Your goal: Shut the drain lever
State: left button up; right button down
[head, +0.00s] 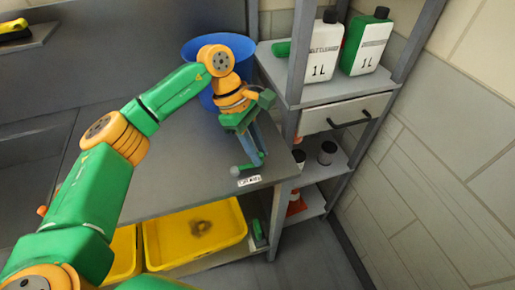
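A small grey lever with a round knob (235,170) is at the front right edge of the grey worktop, just above a white label (249,181) too small to read surely. My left arm reaches in from the left, and my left gripper (259,160) points down at this edge. Its fingers are right beside the lever's rod, to the right of the knob. I cannot tell whether they touch the rod or how far apart they are. The gripper partly hides the lever's right end. My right gripper is out of view.
A blue bin (205,52) stands behind my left wrist. Yellow trays (195,235) sit on the shelf below the worktop. At the right, a shelf unit (293,75) holds a white bottle (324,50) and a green-and-white one (366,45), above a drawer (345,113). The floor at lower right is clear.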

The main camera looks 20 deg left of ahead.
pick_arm(q)
jog(key=o, duration=0.3)
jog(key=shift+o, duration=0.2)
jog(key=v, duration=0.7)
